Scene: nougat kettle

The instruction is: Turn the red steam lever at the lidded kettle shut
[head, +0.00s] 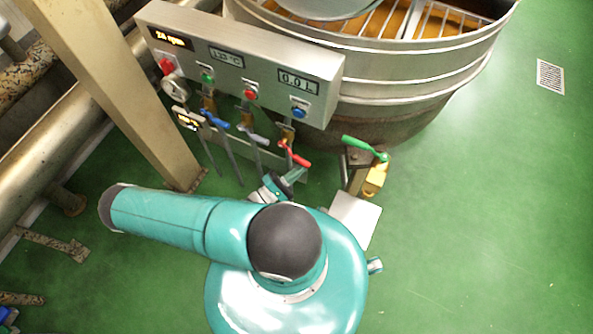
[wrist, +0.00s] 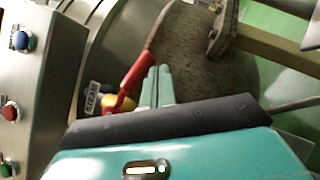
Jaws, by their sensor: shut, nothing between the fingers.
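The red lever (head: 294,154) sits on a valve below the right part of the control panel, beside the kettle (head: 400,85). In the wrist view the red lever (wrist: 136,74) slants up to the right from a yellow valve part (wrist: 120,103). A white tag reading STEAM (wrist: 91,98) is beside it. My gripper (head: 296,174) is just below the lever in the head view. In the wrist view its two pale green fingers (wrist: 158,76) are together and empty, just right of the lever. Whether they touch it I cannot tell.
The panel (head: 240,60) carries displays and several buttons. A blue lever (head: 215,119) and a grey-blue one (head: 252,134) are to the left. A green lever (head: 364,147) is to the right. A beige post (head: 120,85) stands left. Green floor is clear at right.

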